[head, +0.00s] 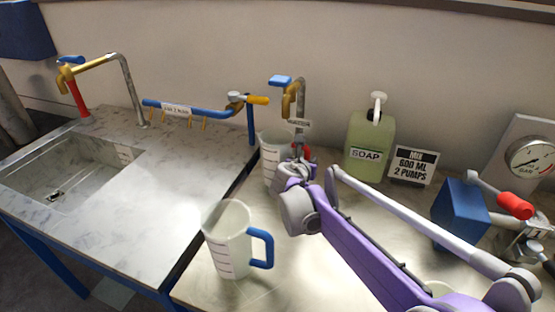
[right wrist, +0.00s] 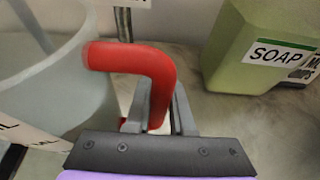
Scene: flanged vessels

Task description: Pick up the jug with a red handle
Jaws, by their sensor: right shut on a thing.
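The jug with a red handle (head: 270,158) stands at the back of the counter in the head view, beneath a tap and partly hidden by my right arm. In the right wrist view its pale translucent body (right wrist: 45,75) fills the left side. Its red handle (right wrist: 135,58) reaches down between the fingers of my right gripper (right wrist: 155,105). My right gripper (head: 298,160) is shut on that handle. A second jug with a blue handle (head: 230,240) stands apart nearer the counter's front. My left gripper is not in view.
A green soap bottle (head: 368,148) stands right of the held jug, with a sign (head: 412,166) beside it. A tap with a blue lever (head: 281,80) rises behind the jug. A blue box (head: 460,212) and gauge (head: 530,157) are at right. A sink (head: 75,170) lies at left.

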